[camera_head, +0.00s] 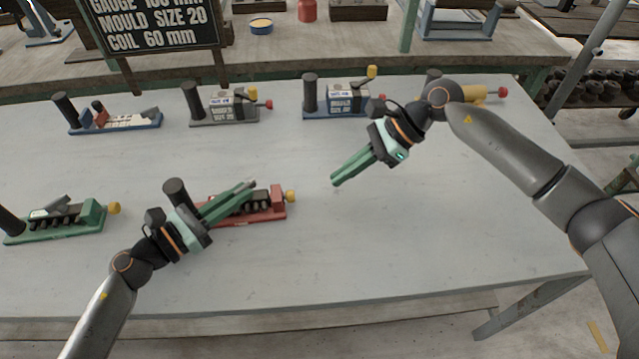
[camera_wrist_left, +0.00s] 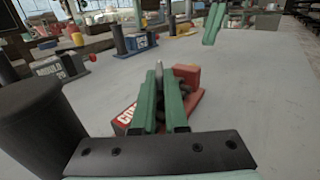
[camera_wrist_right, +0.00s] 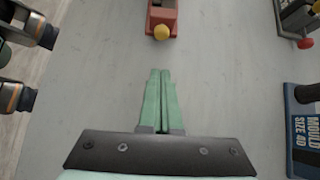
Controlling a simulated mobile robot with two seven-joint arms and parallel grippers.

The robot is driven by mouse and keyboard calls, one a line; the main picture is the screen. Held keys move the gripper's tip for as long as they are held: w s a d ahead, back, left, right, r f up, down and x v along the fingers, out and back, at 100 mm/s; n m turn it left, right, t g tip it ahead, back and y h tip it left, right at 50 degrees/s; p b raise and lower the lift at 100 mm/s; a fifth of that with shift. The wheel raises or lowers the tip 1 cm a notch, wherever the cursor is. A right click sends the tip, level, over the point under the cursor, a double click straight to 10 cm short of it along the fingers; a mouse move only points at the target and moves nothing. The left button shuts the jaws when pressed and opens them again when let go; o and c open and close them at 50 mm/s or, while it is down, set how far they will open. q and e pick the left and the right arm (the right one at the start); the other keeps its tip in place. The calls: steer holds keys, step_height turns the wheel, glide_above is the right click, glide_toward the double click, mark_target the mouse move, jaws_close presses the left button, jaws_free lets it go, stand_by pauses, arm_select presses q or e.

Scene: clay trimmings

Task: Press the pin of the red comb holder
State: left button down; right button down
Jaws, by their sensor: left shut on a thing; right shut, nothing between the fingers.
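The red comb holder (camera_head: 272,212) lies mid-table, partly hidden by my left gripper. Its yellow pin (camera_head: 291,196) sticks out on the right side of its red end block. The pin also shows in the right wrist view (camera_wrist_right: 161,33), ahead of the fingertips and apart from them. My left gripper (camera_head: 247,190) is over the red holder, shut on a thin grey piece (camera_wrist_left: 159,76) there; whether that piece is fixed to the holder I cannot tell. My right gripper (camera_head: 335,182) is shut and empty, above the table to the right of the pin.
A green holder (camera_head: 60,228) with a yellow pin stands at left. Behind are a blue-based holder (camera_head: 120,125), a grey holder (camera_head: 218,108) and a blue holder (camera_head: 338,104). A yellow holder (camera_head: 485,95) is partly behind my right arm. The table's front right (camera_head: 430,240) is clear.

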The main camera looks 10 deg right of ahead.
steer(key=v, duration=0.5)
steer(key=shift+d+r, duration=0.25)
steer(key=shift+d, duration=0.05)
arm_select(q)
steer(key=c, duration=0.9)
jaws_free()
steer(key=shift+o, duration=0.2)
steer(key=shift+a, duration=0.15)
